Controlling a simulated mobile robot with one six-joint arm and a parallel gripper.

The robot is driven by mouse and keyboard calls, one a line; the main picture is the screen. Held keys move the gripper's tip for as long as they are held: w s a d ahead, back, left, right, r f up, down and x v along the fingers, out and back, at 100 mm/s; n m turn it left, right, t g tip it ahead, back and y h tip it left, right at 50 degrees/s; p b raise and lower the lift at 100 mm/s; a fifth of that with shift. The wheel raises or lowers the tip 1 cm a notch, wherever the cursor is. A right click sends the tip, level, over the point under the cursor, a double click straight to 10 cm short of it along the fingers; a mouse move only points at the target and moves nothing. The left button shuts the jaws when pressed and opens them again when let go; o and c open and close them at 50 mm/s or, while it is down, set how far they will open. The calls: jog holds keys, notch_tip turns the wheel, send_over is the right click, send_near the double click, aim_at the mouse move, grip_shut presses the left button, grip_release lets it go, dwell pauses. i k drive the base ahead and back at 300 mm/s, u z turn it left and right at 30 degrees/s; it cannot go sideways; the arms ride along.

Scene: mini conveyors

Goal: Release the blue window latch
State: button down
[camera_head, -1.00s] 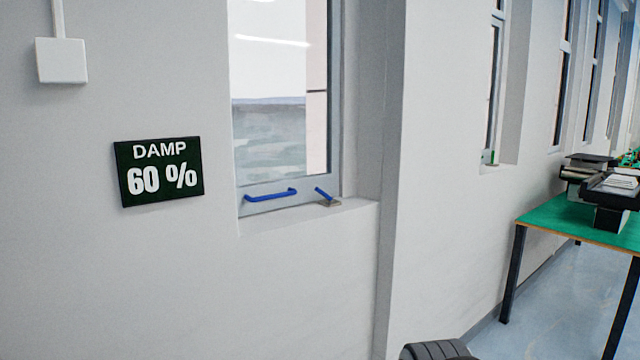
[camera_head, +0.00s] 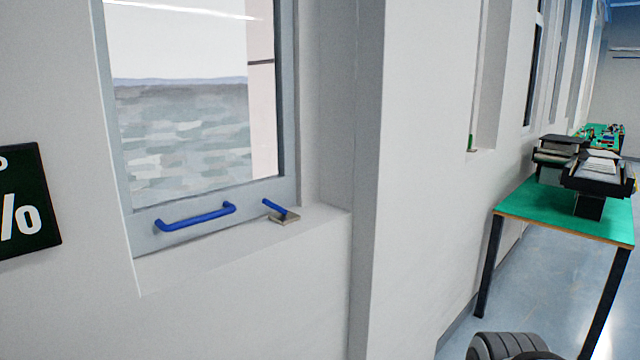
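The blue window latch (camera_head: 275,207) is a short blue lever on a small grey plate at the right end of the window sill. It slants up to the left, close to the bottom of the window frame. A blue bar handle (camera_head: 196,217) is fixed to the lower rail of the window (camera_head: 190,130), left of the latch. The window appears closed in its recess. My gripper is not in view.
A wall pillar (camera_head: 367,180) stands just right of the window. Farther right, a green-topped table (camera_head: 517,208) carries dark machines (camera_head: 592,178). A dark ribbed round part (camera_head: 508,346) shows at the bottom edge. Blue floor lies around the table. A dark sign (camera_head: 25,200) hangs at the left.

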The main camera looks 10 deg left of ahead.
aim_at(266, 202)
jog(key=u, duration=0.1)
jog(key=i, duration=0.85)
jog(key=u, duration=0.5)
